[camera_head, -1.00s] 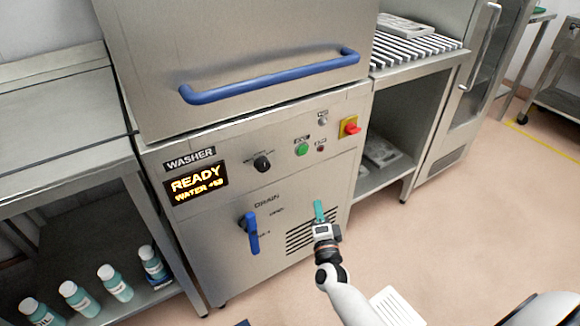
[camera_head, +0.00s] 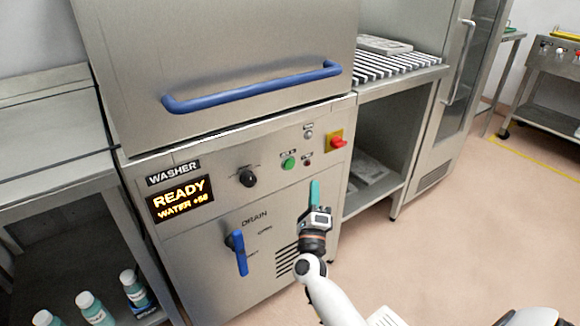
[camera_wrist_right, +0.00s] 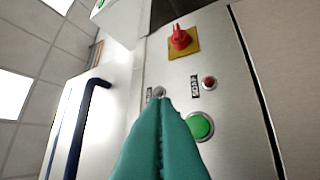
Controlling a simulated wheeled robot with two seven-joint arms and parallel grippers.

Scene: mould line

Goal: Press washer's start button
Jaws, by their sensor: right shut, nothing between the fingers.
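The washer (camera_head: 200,252) is a steel machine with a panel whose display (camera_head: 182,199) reads READY and WATER with a number. The round green button (camera_head: 289,163) is on the panel, right of a black knob. It also shows in the right wrist view (camera_wrist_right: 200,127), just right of the fingertips. My right gripper (camera_head: 315,184) is shut and empty, its teal fingers pointing up, below and right of the green button in the head view. In the right wrist view the fingers (camera_wrist_right: 160,110) partly cover a small grey button (camera_wrist_right: 159,92). I cannot see my left gripper.
A small red button (camera_head: 307,162) and a red switch on a yellow plate (camera_head: 337,141) sit near the green button. A blue drain lever (camera_head: 238,252) is below. The blue hood handle (camera_head: 250,90) sticks out above. Bottles (camera_head: 90,307) stand lower left.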

